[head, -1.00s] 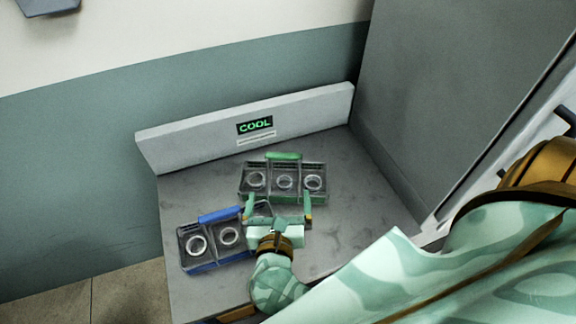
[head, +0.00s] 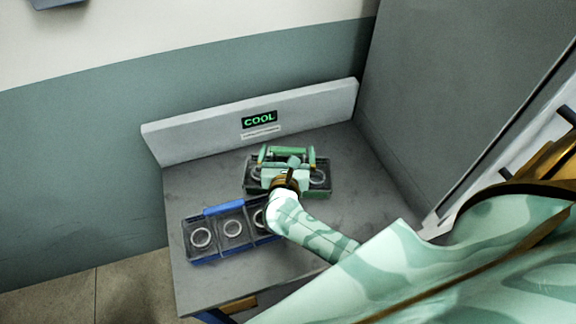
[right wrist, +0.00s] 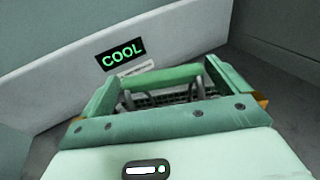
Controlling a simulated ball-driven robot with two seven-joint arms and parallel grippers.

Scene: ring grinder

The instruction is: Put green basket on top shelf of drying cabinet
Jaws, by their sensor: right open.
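The green basket (head: 322,189) is a dark wire basket with a green handle, holding clear rings. It sits on the grey bench top near the back, in front of the COOL sign. My right gripper (head: 287,156) is above it, partly covering the basket in the head view. In the right wrist view the green handle (right wrist: 160,77) lies between the two open fingers of my right gripper (right wrist: 155,82). I cannot tell whether a finger touches it. My left gripper is not in view. The drying cabinet is not clearly seen.
A blue basket (head: 217,234) with clear rings stands to the front left on the grey bench (head: 375,200), partly under my right arm. A low back wall with a COOL sign (head: 259,119) runs behind. A tall grey panel (head: 440,90) rises on the right.

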